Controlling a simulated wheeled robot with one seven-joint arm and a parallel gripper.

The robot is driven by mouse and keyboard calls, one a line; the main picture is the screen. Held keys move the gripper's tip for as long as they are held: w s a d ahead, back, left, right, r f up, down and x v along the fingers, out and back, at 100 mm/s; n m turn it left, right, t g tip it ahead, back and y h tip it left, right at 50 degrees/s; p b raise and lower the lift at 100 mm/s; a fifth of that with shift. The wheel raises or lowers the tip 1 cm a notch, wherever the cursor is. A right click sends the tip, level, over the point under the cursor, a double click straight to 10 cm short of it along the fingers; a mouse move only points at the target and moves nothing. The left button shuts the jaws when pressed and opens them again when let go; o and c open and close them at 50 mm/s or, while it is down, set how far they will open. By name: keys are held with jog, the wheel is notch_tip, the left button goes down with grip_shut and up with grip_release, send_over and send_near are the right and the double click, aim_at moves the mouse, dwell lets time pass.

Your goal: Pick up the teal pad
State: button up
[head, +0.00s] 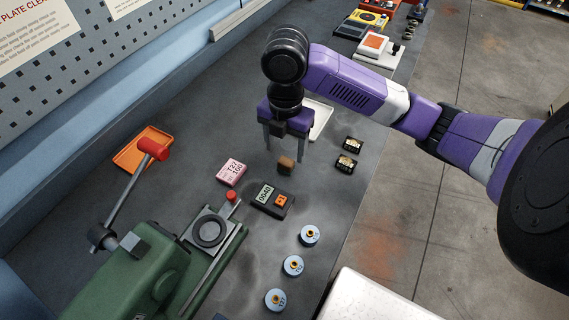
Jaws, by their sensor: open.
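I cannot make out a teal pad anywhere in the head view; it may be hidden or out of frame. My gripper (284,154) points down over the grey bench (330,210) with its two fingers apart. A small brown block (287,165) shows just below and between the fingertips. I cannot tell whether the fingers touch it or stay above it. Nothing is seen held between the fingers.
A green press (150,280) with a red-knobbed lever stands at the lower left. Nearby are an orange tray (129,158), pink box (231,171), digital gauge (271,201), blue discs (293,265), black cards (348,163) and a white tray (322,110) partly behind my gripper.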

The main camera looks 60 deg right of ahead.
aim_at(286, 161)
jog(key=shift+s+a+f+p, duration=0.1)
jog(key=shift+f+p, duration=0.45)
jog(key=shift+f, duration=2.15)
grip_shut()
jog(key=shift+r, duration=0.15)
notch_tip(286, 161, up, 20)
